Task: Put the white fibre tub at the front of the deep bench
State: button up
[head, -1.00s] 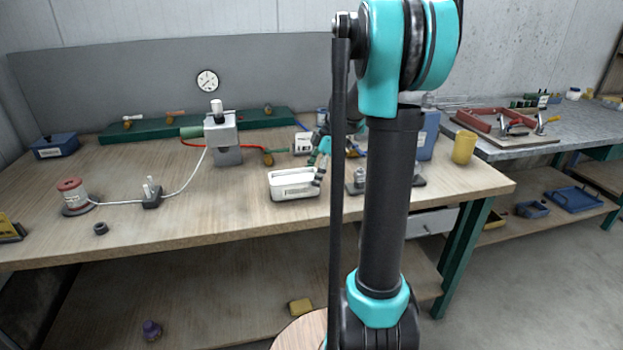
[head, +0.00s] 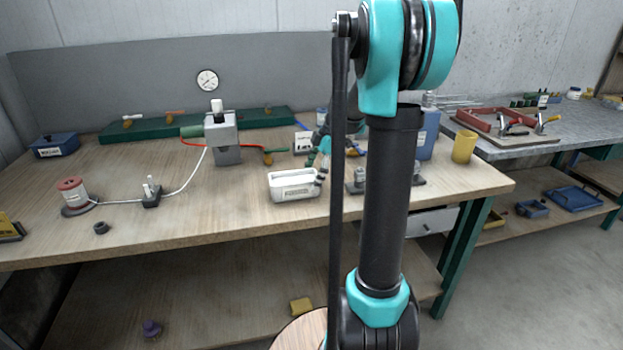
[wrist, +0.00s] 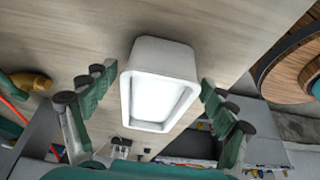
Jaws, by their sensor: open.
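The white fibre tub (head: 294,187) stands upright near the front edge of the deep wooden bench (head: 200,222), a little right of the bench's middle. In the wrist view the white tub (wrist: 160,84) sits between the two fingers of my gripper (wrist: 150,100). The fingers are spread with a gap on each side of the tub. In the head view my gripper (head: 322,172) is at the tub's right end, partly hidden behind my arm. The tub's inside looks white and empty in the wrist view.
A grey spray unit (head: 226,140) with red and white lines stands behind the tub to the left. A red-topped spool (head: 72,194) is at far left. A yellow cup (head: 463,147) and a blue container (head: 429,135) stand at right. The bench left of the tub is mostly clear.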

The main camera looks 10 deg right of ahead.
jog(key=v, duration=1.1)
jog(key=shift+r, duration=0.4)
jog(key=shift+d, duration=0.2)
